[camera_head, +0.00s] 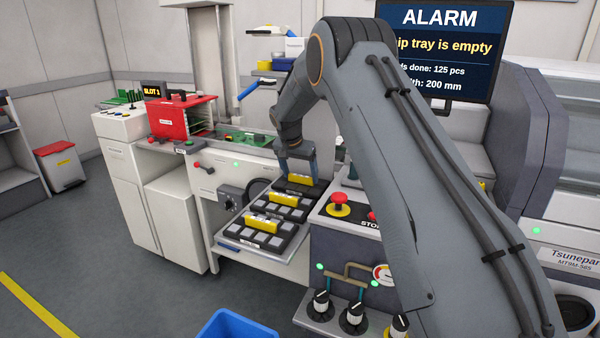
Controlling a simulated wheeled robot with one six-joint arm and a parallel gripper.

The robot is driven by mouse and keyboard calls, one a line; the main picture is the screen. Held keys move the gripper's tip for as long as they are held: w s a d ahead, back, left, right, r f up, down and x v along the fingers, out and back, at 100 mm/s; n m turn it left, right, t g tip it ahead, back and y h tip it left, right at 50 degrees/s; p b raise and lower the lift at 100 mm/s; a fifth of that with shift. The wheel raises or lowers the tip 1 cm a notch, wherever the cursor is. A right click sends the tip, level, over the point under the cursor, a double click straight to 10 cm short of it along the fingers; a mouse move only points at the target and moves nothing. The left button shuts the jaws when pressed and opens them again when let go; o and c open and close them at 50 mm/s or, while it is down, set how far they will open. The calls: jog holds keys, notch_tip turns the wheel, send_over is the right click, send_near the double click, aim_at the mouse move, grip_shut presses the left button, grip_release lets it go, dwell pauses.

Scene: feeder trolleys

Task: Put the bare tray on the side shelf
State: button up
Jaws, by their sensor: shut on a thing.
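Dark trays with yellow handles stand in a row by the white machine. The nearest tray (250,241) and the middle tray (290,212) show grey squares in their cells. My gripper (298,172) points down at the far tray (299,181) and is shut on it at its yellow handle. My arm hides part of the far tray, and I cannot tell whether its cells are bare. The trays are on or just above a pale shelf (288,254) that juts from the machine. I cannot tell whether the held tray touches the shelf.
A red stop button (339,199) on a control box stands close right of the trays, with knobs (352,312) below. A blue bin (237,326) is on the floor in front. A screen (441,45) reads that the chip tray is empty.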

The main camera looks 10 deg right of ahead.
jog(key=o, duration=1.7)
jog(key=shift+f, duration=0.1)
jog(key=shift+c, duration=0.2)
jog(key=shift+r, duration=0.25)
jog(key=b+v, duration=0.3)
jog(key=v, duration=0.8)
jog(key=shift+r, duration=0.4)
jog(key=shift+s, duration=0.1)
